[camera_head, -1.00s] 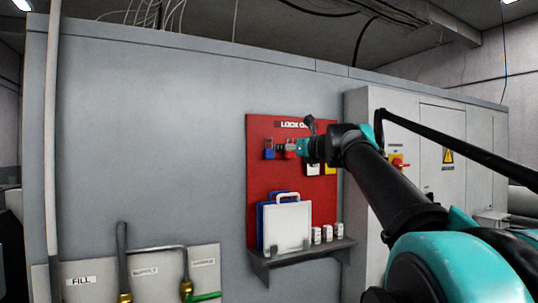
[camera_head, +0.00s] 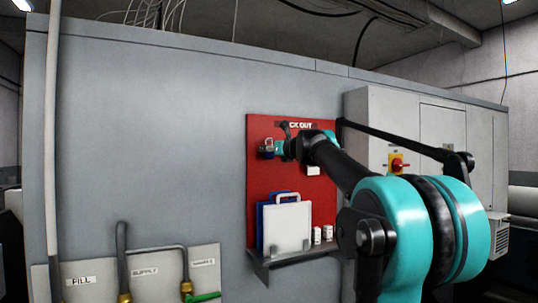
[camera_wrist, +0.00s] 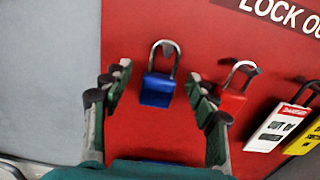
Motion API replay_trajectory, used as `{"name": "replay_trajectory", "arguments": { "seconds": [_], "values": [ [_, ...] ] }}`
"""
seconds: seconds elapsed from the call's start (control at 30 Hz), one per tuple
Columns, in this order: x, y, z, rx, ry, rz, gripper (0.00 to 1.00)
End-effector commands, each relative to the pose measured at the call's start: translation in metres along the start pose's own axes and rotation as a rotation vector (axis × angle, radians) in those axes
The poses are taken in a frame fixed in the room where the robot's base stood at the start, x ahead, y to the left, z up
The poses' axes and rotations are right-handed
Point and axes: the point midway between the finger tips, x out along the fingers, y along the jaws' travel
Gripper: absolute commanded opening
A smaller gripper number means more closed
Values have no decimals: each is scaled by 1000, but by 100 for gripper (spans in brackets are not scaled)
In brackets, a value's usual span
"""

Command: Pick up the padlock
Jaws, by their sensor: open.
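A blue padlock (camera_wrist: 158,90) with a silver shackle hangs on the red lockout board in the wrist view, between my open fingers and a little beyond their tips. In the head view the blue padlock (camera_head: 266,153) shows partly, just left of my gripper (camera_head: 277,149). A red padlock (camera_wrist: 231,97) hangs right of the blue one, partly hidden behind my right finger. My gripper (camera_wrist: 158,88) is open and empty, with one finger on each side of the blue padlock. I cannot tell whether a finger touches the red padlock.
White (camera_wrist: 281,125) and yellow (camera_wrist: 304,137) tags hang to the right on the red board (camera_head: 255,190). Below, a shelf (camera_head: 290,258) carries clipboards (camera_head: 286,226) and small white containers (camera_head: 316,235). A grey cabinet with a red-yellow switch (camera_head: 398,163) stands right.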

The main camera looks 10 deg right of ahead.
Motion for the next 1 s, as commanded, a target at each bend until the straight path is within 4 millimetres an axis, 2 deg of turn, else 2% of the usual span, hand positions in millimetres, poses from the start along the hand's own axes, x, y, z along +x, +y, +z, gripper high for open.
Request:
{"name": "replay_trajectory", "arguments": {
  "seconds": [0.13, 0.4, 0.83, 1.0],
  "values": [
    [13, 0, 0, 0, 0, 0, 59],
    [15, 0, 0, 0, 0, -1, 59],
    [15, 0, 0, 0, 0, -1, 5],
    [15, 0, 0, 0, 0, -1, 3]
  ]
}}
